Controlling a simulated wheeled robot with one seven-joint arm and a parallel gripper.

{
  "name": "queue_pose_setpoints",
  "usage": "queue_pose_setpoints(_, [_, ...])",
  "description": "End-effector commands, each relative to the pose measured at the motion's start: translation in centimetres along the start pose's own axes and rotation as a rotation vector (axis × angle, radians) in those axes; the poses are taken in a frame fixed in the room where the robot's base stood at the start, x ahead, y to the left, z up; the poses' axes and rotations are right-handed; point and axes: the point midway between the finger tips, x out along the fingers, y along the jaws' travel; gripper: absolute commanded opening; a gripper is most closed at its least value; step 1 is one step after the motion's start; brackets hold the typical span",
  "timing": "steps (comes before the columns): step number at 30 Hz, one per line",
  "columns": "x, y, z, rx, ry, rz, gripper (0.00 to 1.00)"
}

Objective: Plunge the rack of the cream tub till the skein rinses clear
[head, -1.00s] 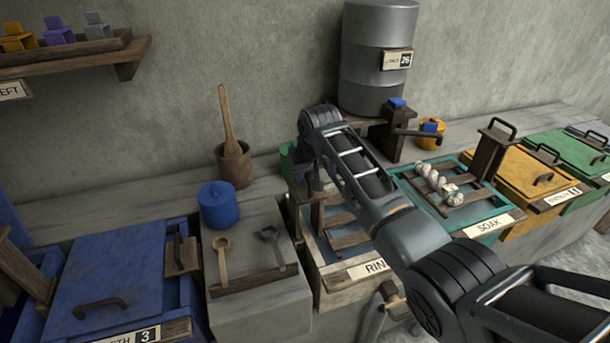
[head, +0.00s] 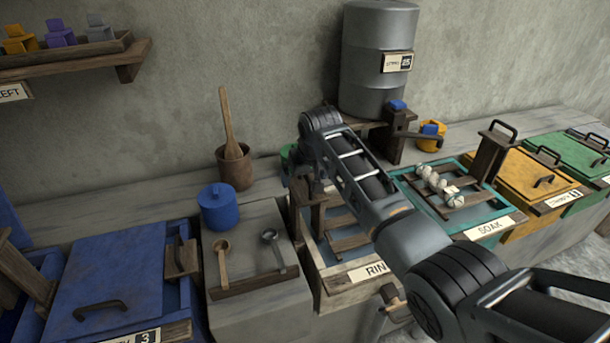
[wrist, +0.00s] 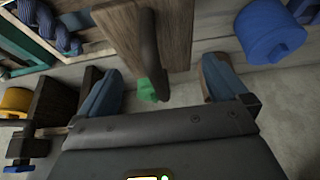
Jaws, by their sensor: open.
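The cream tub (head: 345,293), its label starting "RIN", stands mid-view in the head view, partly behind my arm. Its rack has wooden slats (head: 350,242) and an upright post (head: 312,215) at the left. In the wrist view the post (wrist: 172,30) carries a dark hoop handle (wrist: 147,40). My gripper (wrist: 163,70) is open, one finger on each side of the handle with gaps showing; it also shows in the head view (head: 298,172), close to the post top. A blue-grey twisted skein (wrist: 62,32) lies at upper left in the wrist view, beside a teal edge. My arm hides the skein in the head view.
The teal SOAK tub (head: 480,229) with a pale skein (head: 438,185) is right of my arm. A metal drum (head: 375,60) stands behind. A blue lidded pot (head: 218,207) and ladles (head: 222,262) are left. A green object (wrist: 148,90) shows past the handle.

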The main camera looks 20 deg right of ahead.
Motion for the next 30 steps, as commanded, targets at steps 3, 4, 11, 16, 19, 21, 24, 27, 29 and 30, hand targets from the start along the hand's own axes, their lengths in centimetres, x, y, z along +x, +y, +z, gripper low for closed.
queue_pose_setpoints(3, [-0.1,0.0,0.0,0.000,0.000,0.000,1.00])
queue_pose_setpoints(4, [-0.2,0.0,-0.1,0.000,0.000,0.000,1.00])
queue_pose_setpoints(11, [-2.2,0.0,-1.1,0.000,0.002,0.000,1.00])
queue_pose_setpoints(16, [-3.9,0.0,-1.9,0.000,0.002,0.000,1.00])
queue_pose_setpoints(19, [-4.9,0.0,-2.4,0.000,0.002,0.000,1.00])
queue_pose_setpoints(21, [-5.5,0.0,-2.7,0.000,0.001,0.000,1.00])
queue_pose_setpoints(24, [-6.1,0.0,-3.0,0.000,0.002,0.000,1.00])
queue_pose_setpoints(27, [-6.3,0.0,-3.1,0.000,0.000,0.000,1.00])
queue_pose_setpoints(29, [-6.3,0.0,-3.0,0.000,0.000,0.000,1.00])
queue_pose_setpoints(30, [-6.3,0.0,-3.0,0.000,0.000,0.000,1.00])
